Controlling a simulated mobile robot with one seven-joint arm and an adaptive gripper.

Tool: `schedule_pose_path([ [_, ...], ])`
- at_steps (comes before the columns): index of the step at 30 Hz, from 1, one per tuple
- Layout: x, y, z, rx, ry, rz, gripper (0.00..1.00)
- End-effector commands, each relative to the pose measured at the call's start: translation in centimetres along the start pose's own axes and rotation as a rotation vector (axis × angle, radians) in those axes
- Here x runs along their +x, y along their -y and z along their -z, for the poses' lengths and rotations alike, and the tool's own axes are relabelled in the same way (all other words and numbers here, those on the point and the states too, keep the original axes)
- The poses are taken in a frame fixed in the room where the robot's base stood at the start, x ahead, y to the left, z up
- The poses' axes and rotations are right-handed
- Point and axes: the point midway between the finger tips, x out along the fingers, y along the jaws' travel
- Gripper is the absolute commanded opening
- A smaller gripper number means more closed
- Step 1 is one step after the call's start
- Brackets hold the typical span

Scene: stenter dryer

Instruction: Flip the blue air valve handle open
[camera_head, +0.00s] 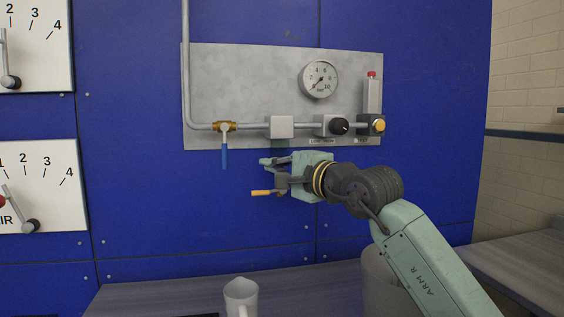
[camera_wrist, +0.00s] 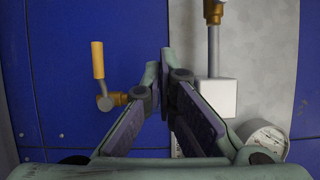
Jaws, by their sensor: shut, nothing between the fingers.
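The blue handle (camera_head: 224,158) hangs straight down from a brass valve (camera_head: 224,127) on the pipe at the panel's lower left. My gripper (camera_head: 272,168) is right of the blue handle, apart from it, below the pipe. Its fingers point left and are shut and empty. In the wrist view the fingertips (camera_wrist: 161,66) meet near the middle. That view shows part of the brass valve (camera_wrist: 214,12) at its top edge, but no blue handle.
A grey box (camera_head: 281,127), black knob (camera_head: 339,126) and gauge (camera_head: 319,79) are above. A pitcher (camera_head: 240,297) stands on the bench.

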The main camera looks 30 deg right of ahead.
Motion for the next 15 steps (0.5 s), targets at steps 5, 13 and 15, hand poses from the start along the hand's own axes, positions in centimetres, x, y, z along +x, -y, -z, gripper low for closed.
schedule_pose_path([
  [5,4.0,0.4,-0.1,0.002,0.002,0.000,0.00],
  [13,5.3,0.2,-3.1,-0.002,0.000,0.000,0.00],
  [15,5.4,0.1,-3.6,-0.002,0.000,0.000,0.00],
])
